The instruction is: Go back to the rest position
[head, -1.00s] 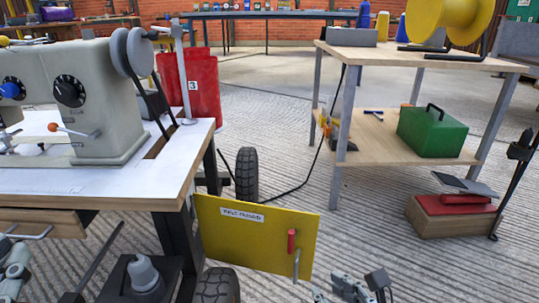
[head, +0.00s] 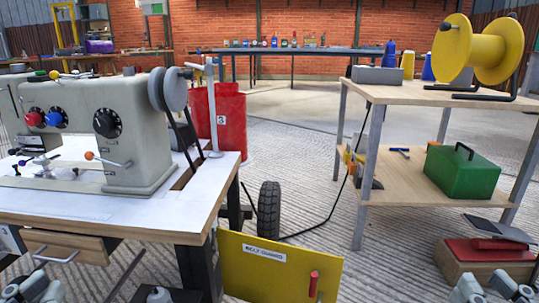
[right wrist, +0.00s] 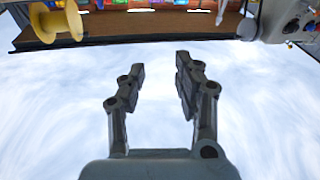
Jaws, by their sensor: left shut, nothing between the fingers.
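My left gripper (head: 28,290) shows only in part at the lower left edge of the head view, below the sewing machine table (head: 90,212). It is shut and empty. My right gripper (head: 495,290) shows in part at the bottom right of the head view, in front of the wooden shelf unit. In the right wrist view my right gripper (right wrist: 160,68) has its two fingers apart with nothing between them. The lower parts of both arms are cut off by the frame.
A wooden shelf unit (head: 420,92) holds a yellow spool (head: 483,48) and a green toolbox (head: 462,172). Grooved floor lies between.

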